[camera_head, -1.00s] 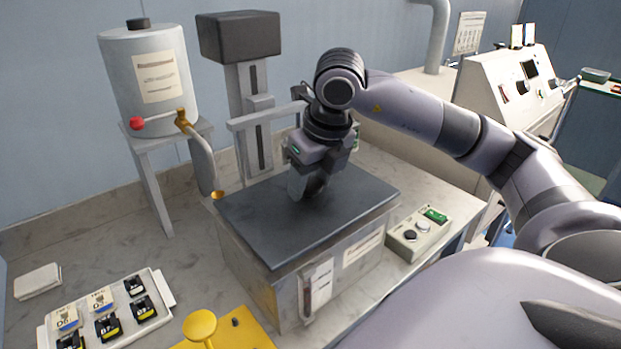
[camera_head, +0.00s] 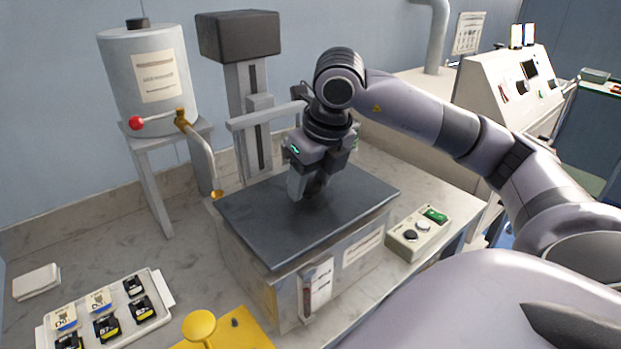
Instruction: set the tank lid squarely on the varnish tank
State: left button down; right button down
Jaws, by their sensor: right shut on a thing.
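The tank lid (camera_head: 268,229) is a flat dark grey plate. It lies over the top of the varnish tank (camera_head: 262,285), a box with pale, stained walls on the bench. The lid's edges look roughly in line with the tank's walls; I cannot tell whether a thin gap is left under it. My right gripper (camera_head: 306,193) points down at the middle of the lid and is shut on it there, most likely on a handle that the fingers hide. My left gripper is not in view.
A white cylinder with a red-handled tap (camera_head: 155,85) stands on a stand at back left. A grey post with a dark head (camera_head: 240,38) rises behind the tank. A button box (camera_head: 418,235) sits close on the right. A parts tray (camera_head: 152,318) and yellow fixture (camera_head: 245,335) are in front.

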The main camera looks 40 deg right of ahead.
jog(key=shift+f+b, duration=0.75)
jog(key=shift+f, duration=0.05)
jog(key=shift+c, duration=1.8)
grip_release()
jog(key=shift+r, duration=0.15)
jog(key=v, duration=0.5)
jog(key=shift+r+p, duration=0.35)
jog(key=shift+s+r, duration=0.25)
jog(key=shift+r, duration=0.25)
